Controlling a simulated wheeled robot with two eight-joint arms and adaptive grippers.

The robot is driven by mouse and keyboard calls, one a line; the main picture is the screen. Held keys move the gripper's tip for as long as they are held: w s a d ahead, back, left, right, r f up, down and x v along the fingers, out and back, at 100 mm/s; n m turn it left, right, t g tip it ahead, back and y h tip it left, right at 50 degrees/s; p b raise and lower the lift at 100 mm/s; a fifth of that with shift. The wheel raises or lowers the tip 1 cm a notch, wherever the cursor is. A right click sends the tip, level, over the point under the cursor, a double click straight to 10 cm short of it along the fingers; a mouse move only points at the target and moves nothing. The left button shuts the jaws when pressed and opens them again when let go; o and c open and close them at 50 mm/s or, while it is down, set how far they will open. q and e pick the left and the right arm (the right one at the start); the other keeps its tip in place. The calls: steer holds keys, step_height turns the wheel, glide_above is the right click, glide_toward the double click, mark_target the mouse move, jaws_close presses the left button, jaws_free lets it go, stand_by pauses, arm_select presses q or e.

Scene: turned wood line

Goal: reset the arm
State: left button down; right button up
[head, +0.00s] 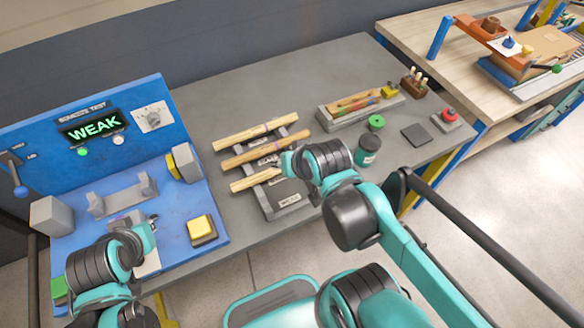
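My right arm reaches in from the lower right. My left arm is at the lower left. Its gripper (152,222) is low over the front of the blue test station (190,258), left of the yellow button (202,228); its fingers are hard to make out. Light wood pieces lie across the rack: an upper one (255,132), a middle one (250,153) and a lower one (252,180).
The station's screen (93,126) reads "WEAK". Grey table (225,95) is clear at the back.

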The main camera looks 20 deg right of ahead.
steer(key=s+n, duration=0.2)
steer(key=shift+s+d+n, duration=0.15)
steer(key=shift+s+n, duration=0.25)
stand_by(1.6)
